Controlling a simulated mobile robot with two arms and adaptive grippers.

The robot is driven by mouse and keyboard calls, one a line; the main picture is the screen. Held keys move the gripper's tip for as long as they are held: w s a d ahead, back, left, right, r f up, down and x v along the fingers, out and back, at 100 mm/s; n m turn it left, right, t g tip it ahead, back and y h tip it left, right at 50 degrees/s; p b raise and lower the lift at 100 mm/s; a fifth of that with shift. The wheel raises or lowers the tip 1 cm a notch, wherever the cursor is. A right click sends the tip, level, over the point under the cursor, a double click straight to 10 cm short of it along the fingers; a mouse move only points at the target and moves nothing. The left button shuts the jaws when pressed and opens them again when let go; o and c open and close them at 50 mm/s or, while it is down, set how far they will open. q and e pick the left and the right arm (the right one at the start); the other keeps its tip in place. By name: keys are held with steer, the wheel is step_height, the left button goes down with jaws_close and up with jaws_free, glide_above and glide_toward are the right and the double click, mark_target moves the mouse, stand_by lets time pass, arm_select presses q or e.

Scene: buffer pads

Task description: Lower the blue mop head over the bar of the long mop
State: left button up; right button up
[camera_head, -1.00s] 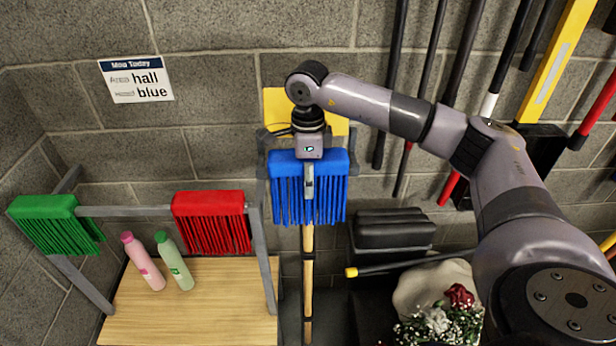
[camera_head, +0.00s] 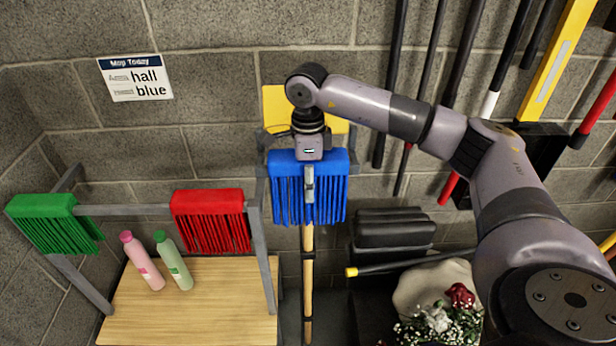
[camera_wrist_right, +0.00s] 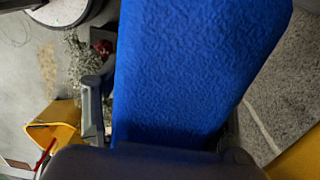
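The blue mop head (camera_head: 308,187) hangs upright below my right gripper (camera_head: 309,183), its strands down. It sits at the top of the long mop's wooden handle (camera_head: 308,275). One grey finger lies against its front; the other finger is hidden behind it in the head view. In the right wrist view the blue block (camera_wrist_right: 195,70) fills the middle, with my gripper's fingers close along its two sides. The gripper looks shut on it. The long mop's bar is hidden by the mop head, so I cannot tell how far over it the head is. My left gripper is out of view.
A green mop head (camera_head: 50,222) and a red mop head (camera_head: 210,220) hang on a grey rack at left. Two bottles (camera_head: 142,262) stand on a wooden board (camera_head: 200,315). A yellow panel (camera_head: 276,104) is behind my gripper. Flowers (camera_head: 440,318) stand at lower right.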

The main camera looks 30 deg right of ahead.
steer(key=shift+o, duration=0.8)
steer(key=shift+r, duration=0.1)
steer(key=shift+r, duration=4)
